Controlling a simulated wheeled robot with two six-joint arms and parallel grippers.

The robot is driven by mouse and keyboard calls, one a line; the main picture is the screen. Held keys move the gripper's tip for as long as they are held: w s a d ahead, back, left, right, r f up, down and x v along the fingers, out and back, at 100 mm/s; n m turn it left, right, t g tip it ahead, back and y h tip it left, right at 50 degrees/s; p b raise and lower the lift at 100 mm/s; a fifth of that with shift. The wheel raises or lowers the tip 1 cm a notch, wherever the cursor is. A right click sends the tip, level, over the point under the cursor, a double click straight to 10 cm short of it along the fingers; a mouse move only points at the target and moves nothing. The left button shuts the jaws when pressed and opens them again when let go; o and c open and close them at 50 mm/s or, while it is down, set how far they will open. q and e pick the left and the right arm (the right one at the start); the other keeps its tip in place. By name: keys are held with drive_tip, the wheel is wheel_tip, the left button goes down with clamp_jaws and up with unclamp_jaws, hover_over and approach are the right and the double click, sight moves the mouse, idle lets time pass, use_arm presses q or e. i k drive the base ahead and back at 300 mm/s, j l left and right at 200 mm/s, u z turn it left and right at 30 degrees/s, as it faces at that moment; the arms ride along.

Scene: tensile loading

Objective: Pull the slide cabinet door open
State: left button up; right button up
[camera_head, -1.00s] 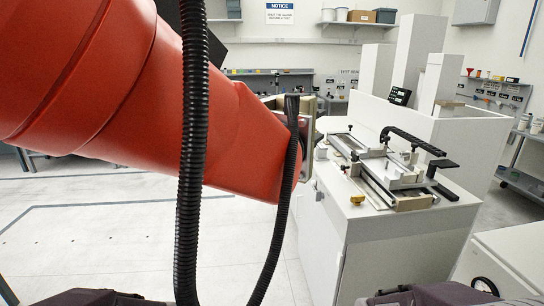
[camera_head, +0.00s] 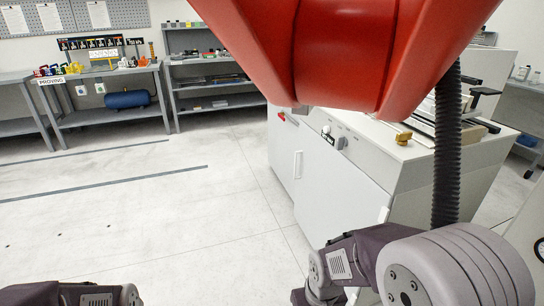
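A white cabinet (camera_head: 345,195) stands right of the middle, its front facing the open floor on the left. Its front has pale flat panels with a small upright handle (camera_head: 298,165) on the left one and another handle-like piece (camera_head: 383,214) near the right corner. I cannot tell which panel is the sliding door; no open gap shows. My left arm (camera_head: 75,294) shows only at the bottom left edge. My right arm (camera_head: 440,265) is at the bottom right, in front of the cabinet's lower part. Neither gripper's fingers show.
A large red robot arm (camera_head: 345,50) with a black ribbed hose (camera_head: 447,150) hangs across the top and hides part of the cabinet top. A workbench (camera_head: 105,75) and shelves (camera_head: 210,80) stand at the back. The floor (camera_head: 150,215) left is clear.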

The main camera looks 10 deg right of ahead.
sight(334, 196)
drive_tip(key=i+j+z, duration=0.1)
drive_tip(key=i+j, duration=0.25)
drive_tip(key=i, duration=0.2)
drive_tip(key=i+j, duration=0.4)
drive_tip(key=i, duration=0.15)
drive_tip(key=i+z, duration=0.05)
